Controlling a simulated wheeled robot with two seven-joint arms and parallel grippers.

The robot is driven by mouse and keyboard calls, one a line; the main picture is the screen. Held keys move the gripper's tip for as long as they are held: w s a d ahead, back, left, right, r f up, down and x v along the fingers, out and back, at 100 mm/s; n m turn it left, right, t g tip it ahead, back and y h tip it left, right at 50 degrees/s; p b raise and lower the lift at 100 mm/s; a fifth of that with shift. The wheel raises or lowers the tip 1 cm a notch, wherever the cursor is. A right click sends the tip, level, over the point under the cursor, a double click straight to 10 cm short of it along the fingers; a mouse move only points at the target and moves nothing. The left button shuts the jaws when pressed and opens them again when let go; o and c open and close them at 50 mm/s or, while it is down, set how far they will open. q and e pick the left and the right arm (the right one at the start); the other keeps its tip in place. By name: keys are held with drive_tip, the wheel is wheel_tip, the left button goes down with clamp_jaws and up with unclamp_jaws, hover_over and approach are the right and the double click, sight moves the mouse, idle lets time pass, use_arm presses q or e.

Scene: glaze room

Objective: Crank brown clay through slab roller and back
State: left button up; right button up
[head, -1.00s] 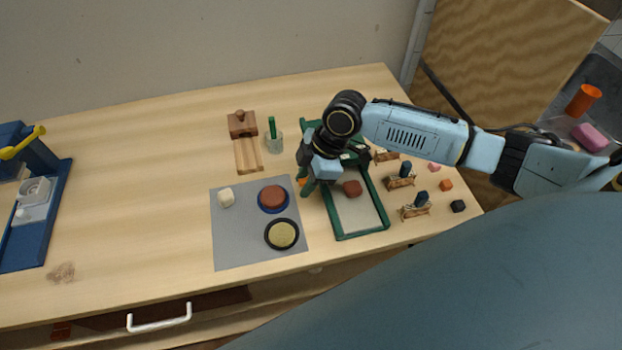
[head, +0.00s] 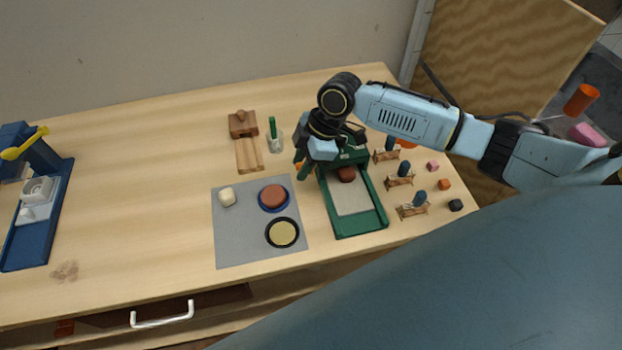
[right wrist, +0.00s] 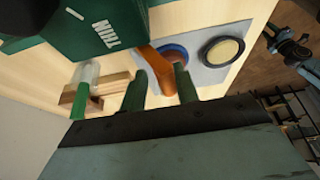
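The green slab roller (head: 374,221) stands on the table with a pale bed. The brown clay (head: 347,174) lies on the bed at the near side of the roller housing, partly hidden by it. The housing, marked "THIN", also shows in the right wrist view (right wrist: 95,25). My right gripper (head: 302,172) is at the roller's left side, at the orange crank handle (right wrist: 158,68). In the right wrist view its two green fingers stand on either side of the handle and appear closed on it. My left gripper does not show.
A grey mat (head: 238,238) left of the roller holds a white lump, a blue dish with brown clay and a black-rimmed disc. A wooden block tool (head: 243,125) and a glass cup (head: 275,142) stand behind. Small wooden stands (head: 400,181) and coloured cubes are at right.

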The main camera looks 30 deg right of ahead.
drive_tip(key=shift+w+d+r, duration=0.15)
drive_tip(key=shift+w+r, duration=0.1)
drive_tip(key=shift+w, duration=0.25)
drive_tip(key=shift+w+d+r, duration=0.1)
drive_tip(key=shift+w+r, duration=0.1)
drive_tip(key=shift+w, duration=0.3)
drive_tip(key=w+b, duration=0.1)
drive_tip(key=w, duration=0.2)
drive_tip(key=shift+d+b, duration=0.35)
